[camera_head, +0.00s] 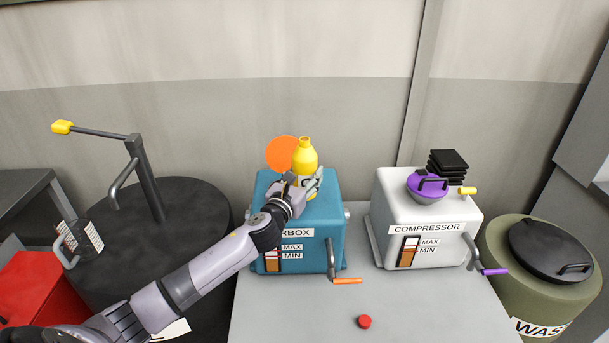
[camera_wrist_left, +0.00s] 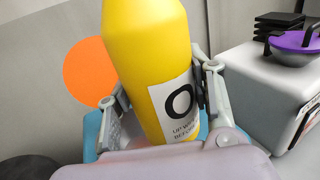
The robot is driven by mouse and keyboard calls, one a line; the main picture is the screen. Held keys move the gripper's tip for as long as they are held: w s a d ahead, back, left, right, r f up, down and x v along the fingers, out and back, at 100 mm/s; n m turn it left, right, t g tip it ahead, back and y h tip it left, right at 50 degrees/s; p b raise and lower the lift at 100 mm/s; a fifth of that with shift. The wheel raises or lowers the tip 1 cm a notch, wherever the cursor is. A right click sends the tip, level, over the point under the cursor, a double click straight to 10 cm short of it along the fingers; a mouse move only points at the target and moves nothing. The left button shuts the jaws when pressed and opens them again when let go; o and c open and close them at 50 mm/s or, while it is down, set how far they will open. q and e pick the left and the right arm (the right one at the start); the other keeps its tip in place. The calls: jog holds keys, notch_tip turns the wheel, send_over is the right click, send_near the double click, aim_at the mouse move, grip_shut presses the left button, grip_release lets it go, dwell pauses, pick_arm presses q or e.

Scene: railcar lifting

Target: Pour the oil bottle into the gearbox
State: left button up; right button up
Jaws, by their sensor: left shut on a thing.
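The yellow oil bottle (camera_head: 304,155) has a white label and is roughly upright in front of or above the gearbox top. My left gripper (camera_head: 308,186) is shut on it. In the left wrist view the bottle (camera_wrist_left: 150,60) stands between the two fingers of the gripper (camera_wrist_left: 160,115), leaning slightly. The teal gearbox (camera_head: 318,226) stands on the grey table with MAX and MIN marks on a level gauge. An orange disc (camera_head: 282,154) shows behind the bottle, at the gearbox's top. The gripper and bottle hide most of the gearbox top. My right gripper is not in view.
A white compressor (camera_head: 400,205) with a purple lid (camera_head: 428,187) stands to the right. A red cap (camera_head: 364,321) lies on the grey table (camera_head: 430,310). A green waste drum (camera_head: 510,285) is at the far right, a dark drum (camera_head: 190,215) at the left.

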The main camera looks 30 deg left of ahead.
pick_arm(q)
jog(key=shift+f+b, duration=0.35)
jog(key=shift+r, duration=0.15)
jog(key=shift+p, duration=0.4)
jog(key=shift+d+r+n+g+p, duration=0.15)
jog(key=shift+n+g+p, duration=0.1)
jog(key=shift+n+p, duration=0.55)
jog(key=shift+d+r+n+g+p, duration=0.15)
jog(key=shift+n+g+p, duration=0.1)
jog(key=shift+n+p, duration=0.55)
jog(key=shift+s+d+n+g+h+p, duration=0.1)
jog(key=shift+n+g+h+p, duration=0.5)
jog(key=shift+n+p, duration=0.6)
jog(key=shift+d+p, duration=0.1)
jog(key=shift+p, duration=0.3)
jog(key=shift+d+f+n, duration=0.1)
jog(key=shift+d+n, duration=0.05)
jog(key=shift+n, duration=0.25)
